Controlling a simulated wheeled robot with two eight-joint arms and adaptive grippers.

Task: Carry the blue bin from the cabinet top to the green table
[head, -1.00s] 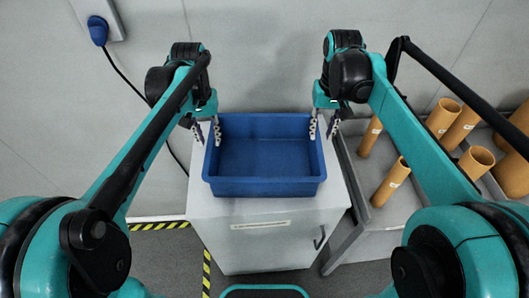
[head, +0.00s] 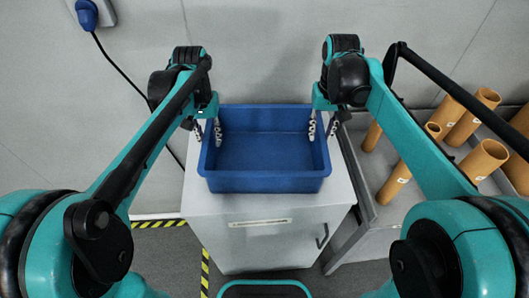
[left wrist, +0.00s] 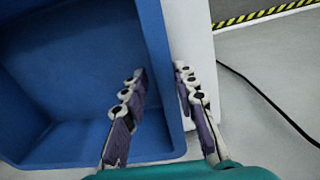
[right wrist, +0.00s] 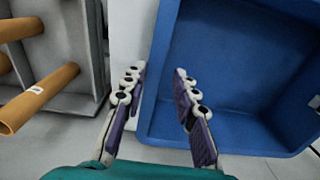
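The blue bin (head: 265,182) sits upright on the white cabinet (head: 225,205) and looks empty. My left gripper (head: 207,132) is at the bin's left wall and my right gripper (head: 322,128) is at its right wall. In the left wrist view, the fingers of my left gripper (left wrist: 161,78) straddle the bin's rim (left wrist: 160,60), one inside and one outside. In the right wrist view, my right gripper (right wrist: 159,75) straddles the opposite rim (right wrist: 157,40) the same way. Both look open, with space between the fingers. The green table is not seen.
A grey tray table (head: 365,205) with several upright cardboard tubes (head: 484,160) stands close to the cabinet's right. A wall is behind, with a blue plug (head: 87,14) and black cable at left. Yellow-black floor tape (head: 160,224) runs beside the cabinet.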

